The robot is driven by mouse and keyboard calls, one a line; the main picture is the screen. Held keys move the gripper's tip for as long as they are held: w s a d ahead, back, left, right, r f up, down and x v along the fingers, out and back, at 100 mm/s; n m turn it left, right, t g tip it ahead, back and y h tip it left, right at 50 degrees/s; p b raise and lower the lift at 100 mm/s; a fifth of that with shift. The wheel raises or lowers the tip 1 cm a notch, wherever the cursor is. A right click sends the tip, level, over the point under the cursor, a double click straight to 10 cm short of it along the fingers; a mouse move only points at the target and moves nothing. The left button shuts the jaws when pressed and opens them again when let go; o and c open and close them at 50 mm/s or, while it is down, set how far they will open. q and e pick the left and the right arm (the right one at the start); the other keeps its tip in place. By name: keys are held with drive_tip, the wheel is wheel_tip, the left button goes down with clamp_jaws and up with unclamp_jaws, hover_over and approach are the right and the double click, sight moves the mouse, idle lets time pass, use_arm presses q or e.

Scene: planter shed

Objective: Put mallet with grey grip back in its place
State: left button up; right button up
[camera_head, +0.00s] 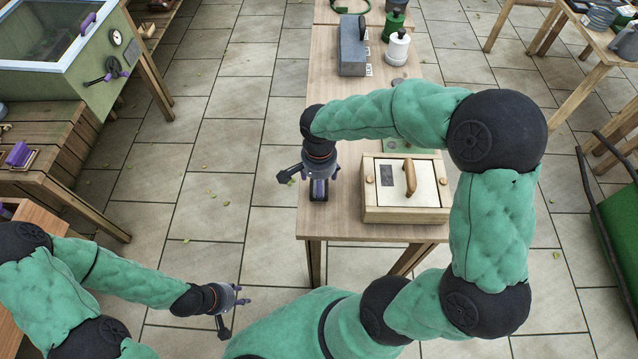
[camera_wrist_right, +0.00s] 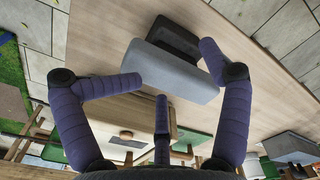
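My right gripper (camera_head: 318,185) is over the near left edge of the wooden table. In the right wrist view its purple fingers (camera_wrist_right: 172,80) are spread apart. A thick grey piece with a black part behind it (camera_wrist_right: 182,74) lies on the table by the fingertips. It may be the mallet with grey grip, but its full shape is hidden. In the head view the gripper mostly covers it, and a dark end (camera_head: 319,190) shows. No gripper finger is clearly closed on it. My left gripper (camera_head: 236,314) is open and empty above the tiled floor at lower left.
A wooden box with a white lid and brown handle (camera_head: 431,187) stands just right of my right gripper. A grey-blue block (camera_head: 351,52), a green bottle (camera_head: 393,26) and a white bottle (camera_head: 397,48) stand farther back. A green cabinet (camera_head: 85,75) is at upper left.

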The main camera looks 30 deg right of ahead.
wheel_tip(320, 180, up, 10)
drive_tip(key=shift+r, duration=0.15)
drive_tip(key=shift+s+a, duration=0.1)
idle(0.6)
